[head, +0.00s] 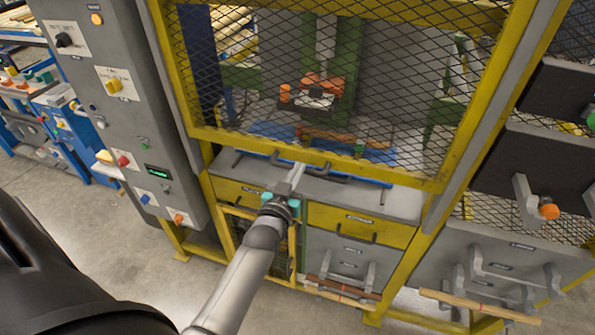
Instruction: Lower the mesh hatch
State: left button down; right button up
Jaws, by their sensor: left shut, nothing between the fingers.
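The mesh hatch (312,158) is a yellow frame filled with dark diamond mesh, at the top middle of the head view. Its lower yellow bar runs across just above a grey counter, and a dark handle (322,172) is on that bar. My left gripper (297,172) is shut and empty, with its fingertips at the lower bar beside the handle. I cannot tell whether they touch it. Part of the handle is hidden behind the fingers. My right gripper is not in view.
A grey control panel (105,125) with knobs and buttons stands on the left. Below the counter (392,203) are yellow drawers (362,224) and grey drawers with handles. Orange parts (330,84) show behind the mesh. Dark panels (548,160) stand on the right.

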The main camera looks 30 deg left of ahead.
pick_arm(q)
notch_tip(320, 180, down, 16)
jog(key=b, duration=1.2)
jog(key=shift+f, duration=0.1)
